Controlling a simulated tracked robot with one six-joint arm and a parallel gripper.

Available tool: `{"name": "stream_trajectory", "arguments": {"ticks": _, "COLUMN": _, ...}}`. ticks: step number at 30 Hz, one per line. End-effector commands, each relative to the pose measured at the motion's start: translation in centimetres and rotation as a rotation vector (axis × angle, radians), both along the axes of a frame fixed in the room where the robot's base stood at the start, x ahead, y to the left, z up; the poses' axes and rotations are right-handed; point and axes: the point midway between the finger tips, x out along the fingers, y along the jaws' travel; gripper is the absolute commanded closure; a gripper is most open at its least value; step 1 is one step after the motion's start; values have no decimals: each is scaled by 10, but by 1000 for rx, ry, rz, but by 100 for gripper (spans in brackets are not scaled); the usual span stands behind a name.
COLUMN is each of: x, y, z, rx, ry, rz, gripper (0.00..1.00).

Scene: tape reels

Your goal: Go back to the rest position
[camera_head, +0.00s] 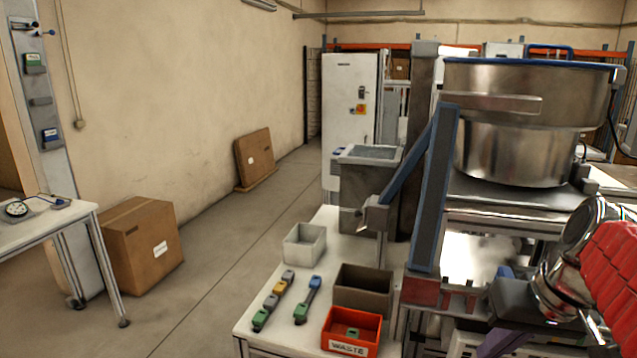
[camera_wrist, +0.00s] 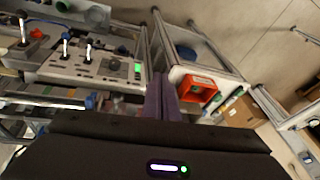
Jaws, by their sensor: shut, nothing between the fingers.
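My gripper (camera_wrist: 162,80) shows in the wrist view as two purple fingers lying side by side, shut with nothing between them. In the head view, part of my gripper (camera_head: 496,342) shows as a purple piece at the lower right edge, below my silver and red-covered arm. The fingers are apart from the bins on the white table (camera_head: 312,252). The fingertips are cut off by the frame in the head view.
An orange waste bin (camera_head: 350,332) holds a green piece, with a brown bin (camera_head: 362,288) and grey bin (camera_head: 305,244) nearby. Two rows of coloured pieces lie left of them. A steel bowl machine (camera_head: 520,140) stands behind.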

Motion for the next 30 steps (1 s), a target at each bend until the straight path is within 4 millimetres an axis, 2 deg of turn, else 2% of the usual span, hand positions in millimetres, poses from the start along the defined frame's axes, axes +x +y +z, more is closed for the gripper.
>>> {"name": "stream_trajectory", "arguments": {"ticks": 1, "x": -3, "y": 13, "z": -4, "rx": -17, "ry": -2, "rz": 14, "gripper": 100}}
{"name": "stream_trajectory", "arguments": {"ticks": 6, "x": -13, "y": 44, "z": -19, "rx": -68, "ry": -17, "rz": 34, "gripper": 100}}
{"name": "stream_trajectory", "arguments": {"ticks": 18, "x": -42, "y": 105, "z": -54, "rx": -163, "ry": -109, "rz": 101, "gripper": 100}}
{"name": "stream_trajectory", "arguments": {"ticks": 24, "x": -51, "y": 122, "z": -67, "rx": -182, "ry": -156, "rz": 125, "gripper": 100}}
{"name": "stream_trajectory", "arguments": {"ticks": 30, "x": -53, "y": 124, "z": -69, "rx": -185, "ry": -163, "rz": 127, "gripper": 100}}
